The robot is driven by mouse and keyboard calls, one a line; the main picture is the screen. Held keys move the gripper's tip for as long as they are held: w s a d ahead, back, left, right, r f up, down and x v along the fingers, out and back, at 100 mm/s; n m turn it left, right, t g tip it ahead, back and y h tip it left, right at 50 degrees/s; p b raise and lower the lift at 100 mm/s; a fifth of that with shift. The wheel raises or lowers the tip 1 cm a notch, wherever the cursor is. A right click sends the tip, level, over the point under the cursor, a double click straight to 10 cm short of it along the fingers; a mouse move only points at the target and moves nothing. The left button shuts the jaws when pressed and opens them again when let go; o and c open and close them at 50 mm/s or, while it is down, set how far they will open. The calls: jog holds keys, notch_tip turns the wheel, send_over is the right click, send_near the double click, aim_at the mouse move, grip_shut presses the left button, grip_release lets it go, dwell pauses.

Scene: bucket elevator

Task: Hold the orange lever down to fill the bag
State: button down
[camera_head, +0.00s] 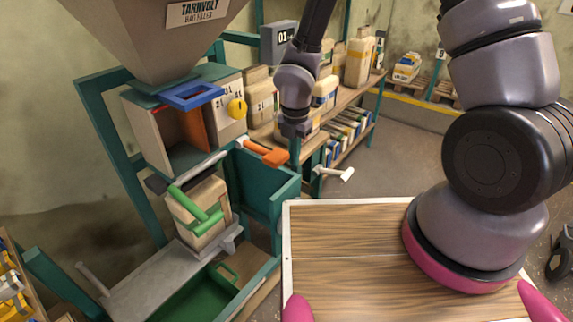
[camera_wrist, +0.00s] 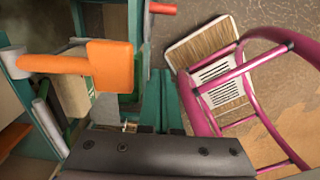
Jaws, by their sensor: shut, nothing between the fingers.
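The orange lever (camera_head: 262,152) sticks out from the teal filling frame, its block-shaped handle end towards the right. It also shows large at the left of the wrist view (camera_wrist: 105,66). My gripper (camera_head: 296,132) is shut and empty, pointing down close to the lever's handle end. I cannot tell whether they touch.
The hopper (camera_head: 155,30) hangs above the filler. A teal bin (camera_head: 265,190) and a white-ended handle (camera_head: 335,172) stand right of the bag. A shelf with tan containers (camera_head: 358,62) is behind my arm. Open floor (camera_head: 405,135) lies to the right.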

jog(key=shift+s+d+r, duration=0.3)
jog(key=shift+d+r, duration=0.1)
jog(key=shift+r, duration=0.3)
jog(key=shift+s+d+r, duration=0.3)
jog(key=shift+d+r, duration=0.1)
jog(key=shift+r, duration=0.25)
jog(key=w+d+r+m+t, duration=0.2)
jog(key=d+r+m, duration=0.5)
jog(key=r, duration=0.4)
jog(key=w+d+r+m+t, duration=0.1)
jog(key=w+d+r+m, duration=0.1)
jog(key=d+r+m, duration=0.6)
jog(key=s+d+r+m+t+y, duration=0.1)
jog(key=s+d+r+m+t, duration=0.1)
jog(key=s+r+m, duration=0.3)
jog(key=s+d+r+m+t+y, duration=0.1)
jog(key=s+r+m, duration=0.5)
jog(key=r+m, duration=0.6)
jog(key=shift+s+d+r+t, duration=0.3)
jog(key=shift+d+r+t, duration=0.25)
jog(key=shift+d, duration=0.3)
